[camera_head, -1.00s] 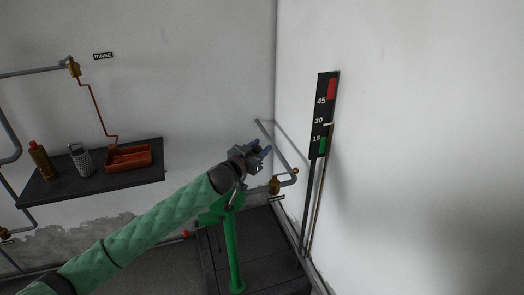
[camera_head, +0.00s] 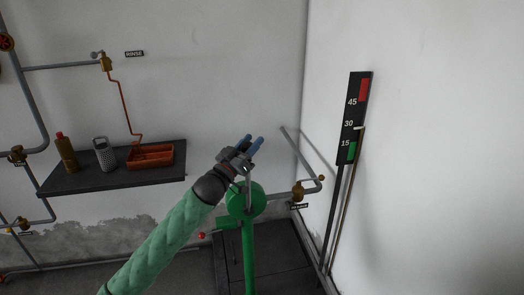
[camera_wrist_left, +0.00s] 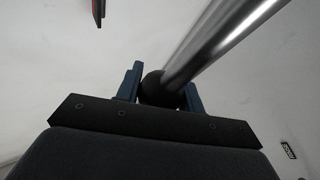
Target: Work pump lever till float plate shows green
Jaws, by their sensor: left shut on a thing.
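The green pump (camera_head: 247,232) stands on the dark floor platform, its round head below my left gripper (camera_head: 251,142). The gripper is shut on the pump lever (camera_head: 248,187), a thin grey rod rising from the pump head. In the left wrist view the lever (camera_wrist_left: 218,38) is a shiny metal rod with a dark ball knob (camera_wrist_left: 158,90) between the blue fingers of my left gripper (camera_wrist_left: 162,82). The float plate (camera_head: 354,112) is a black board with red at the top, green at the bottom and marks 45, 30, 15. Its white pointer (camera_head: 359,128) sits near 30, between the colours.
A dark shelf (camera_head: 75,183) on the left holds a bottle (camera_head: 66,154), a grater (camera_head: 105,154) and an orange tray (camera_head: 150,164). The right wall is bare beyond the plate.

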